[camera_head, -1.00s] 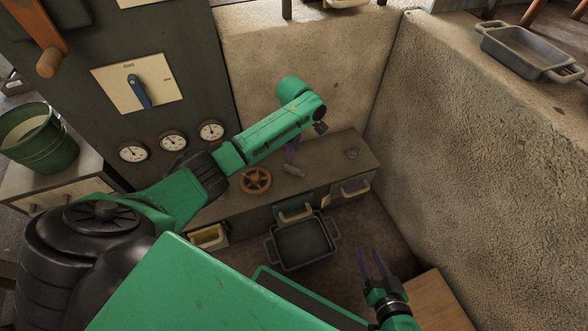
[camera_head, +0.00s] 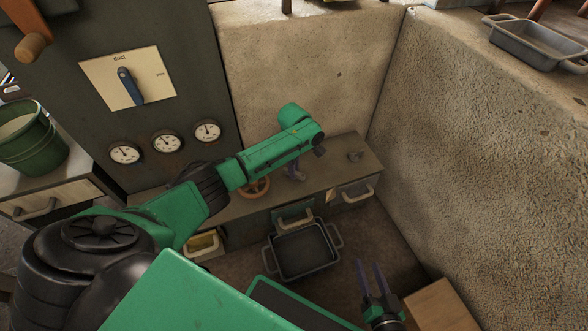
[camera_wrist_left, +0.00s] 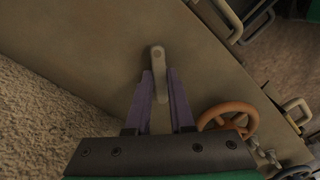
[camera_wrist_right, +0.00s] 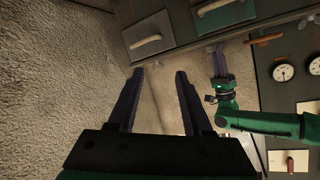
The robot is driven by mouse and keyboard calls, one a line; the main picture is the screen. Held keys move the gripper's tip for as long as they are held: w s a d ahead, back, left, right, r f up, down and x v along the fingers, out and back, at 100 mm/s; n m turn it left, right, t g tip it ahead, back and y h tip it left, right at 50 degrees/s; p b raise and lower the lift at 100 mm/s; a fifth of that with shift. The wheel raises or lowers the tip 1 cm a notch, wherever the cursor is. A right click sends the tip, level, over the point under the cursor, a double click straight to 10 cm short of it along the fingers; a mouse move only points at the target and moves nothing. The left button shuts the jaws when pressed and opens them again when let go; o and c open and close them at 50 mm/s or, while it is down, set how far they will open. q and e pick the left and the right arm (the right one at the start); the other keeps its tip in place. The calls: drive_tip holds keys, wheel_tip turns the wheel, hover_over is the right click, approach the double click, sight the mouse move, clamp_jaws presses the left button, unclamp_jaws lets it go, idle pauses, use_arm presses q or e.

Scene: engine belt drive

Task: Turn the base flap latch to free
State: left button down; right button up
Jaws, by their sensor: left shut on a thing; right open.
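A grey lever (camera_wrist_left: 157,60), which I take to be the base flap latch, lies on the top of the low bench-like base (camera_head: 225,207). In the left wrist view its far end sticks out past my fingertips. My left gripper (camera_wrist_left: 159,82) is shut on it, with one purple finger on each side. In the head view the left gripper (camera_head: 294,168) is partly hidden under its green arm. My right gripper (camera_head: 370,265) is open and empty, low at the front right; it also shows in the right wrist view (camera_wrist_right: 160,72).
An orange handwheel (camera_wrist_left: 228,122) stands close beside the left gripper. A grey tray (camera_head: 303,250) sits in front of the base. A rough wall (camera_head: 480,140) closes the right side. A wooden box (camera_head: 440,307) is near the right gripper. Three gauges (camera_head: 165,143) are on the cabinet.

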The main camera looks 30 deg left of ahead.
use_arm(q)
drive_tip(key=shift+d+r+p, duration=0.1)
drive_tip(key=shift+r+p, duration=0.05)
drive_tip(key=shift+p, duration=0.35)
drive_tip(key=m+p, duration=0.2)
drive_tip(key=p, duration=0.3)
drive_tip(key=shift+s+r, duration=0.1)
drive_tip(key=shift+r, duration=0.05)
drive_tip(key=shift+m, duration=0.5)
drive_tip(key=shift+f+m+p, duration=0.25)
drive_tip(key=shift+m+p, duration=0.05)
drive_tip(key=shift+m, duration=1.3)
drive_tip(key=shift+f+m, duration=0.1)
drive_tip(key=shift+m, duration=1.3)
use_arm(e)
wheel_tip(320, 180, up, 7)
drive_tip(key=d+n+g+h, duration=0.1)
drive_tip(key=d+g, duration=0.1)
drive_tip(key=g, duration=0.1)
drive_tip(key=shift+d+g, duration=0.35)
drive_tip(key=shift+g, duration=0.05)
